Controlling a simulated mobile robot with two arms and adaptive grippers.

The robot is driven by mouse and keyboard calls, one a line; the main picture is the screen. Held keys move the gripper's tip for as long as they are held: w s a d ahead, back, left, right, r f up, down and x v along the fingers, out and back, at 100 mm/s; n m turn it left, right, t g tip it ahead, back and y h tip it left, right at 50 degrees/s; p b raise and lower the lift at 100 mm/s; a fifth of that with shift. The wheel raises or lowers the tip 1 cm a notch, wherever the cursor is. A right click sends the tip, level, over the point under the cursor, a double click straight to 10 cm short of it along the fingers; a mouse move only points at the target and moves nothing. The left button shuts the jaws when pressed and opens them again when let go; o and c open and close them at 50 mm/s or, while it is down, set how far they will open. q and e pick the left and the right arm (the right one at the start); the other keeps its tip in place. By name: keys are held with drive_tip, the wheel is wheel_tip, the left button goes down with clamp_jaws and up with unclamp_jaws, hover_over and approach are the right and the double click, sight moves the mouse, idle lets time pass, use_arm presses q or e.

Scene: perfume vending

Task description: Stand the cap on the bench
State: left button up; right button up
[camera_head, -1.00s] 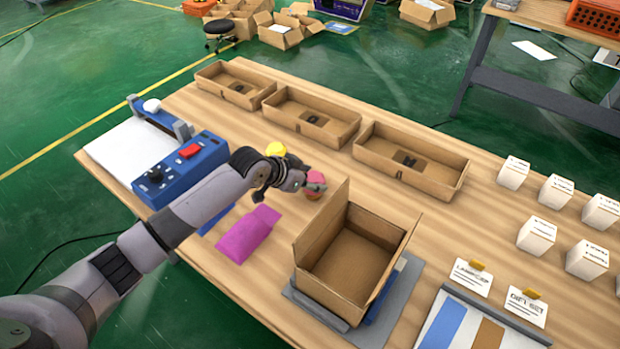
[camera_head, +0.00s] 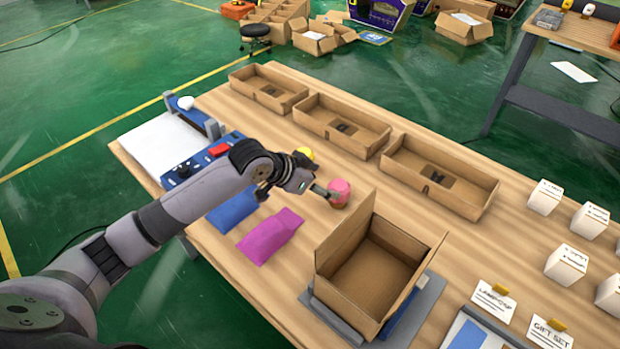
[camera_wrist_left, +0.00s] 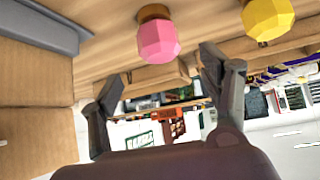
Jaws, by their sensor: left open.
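A faceted pink piece on a short brown base (camera_head: 340,190) stands upright on the wooden bench (camera_head: 215,107), left of the open box. I take it as the cap, though I cannot tell which part is the cap. In the left wrist view, which is upside down, the pink piece (camera_wrist_left: 158,42) and its brown base on the bench show clearly. My left gripper (camera_head: 324,192) is just left of it. In the wrist view its two fingers (camera_wrist_left: 163,72) are spread, with nothing between them, and the pink piece stands beyond them. My right gripper is not in view.
A similar yellow piece (camera_head: 304,152) stands behind my left gripper. An open cardboard box (camera_head: 345,235) is to the right. Magenta (camera_head: 270,236) and blue (camera_head: 233,208) packets lie in front. Three trays (camera_head: 435,200) line the back; several white boxes (camera_head: 567,265) stand at right.

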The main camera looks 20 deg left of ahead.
use_arm(q)
drive_tip(key=v, duration=0.5)
idle(0.4)
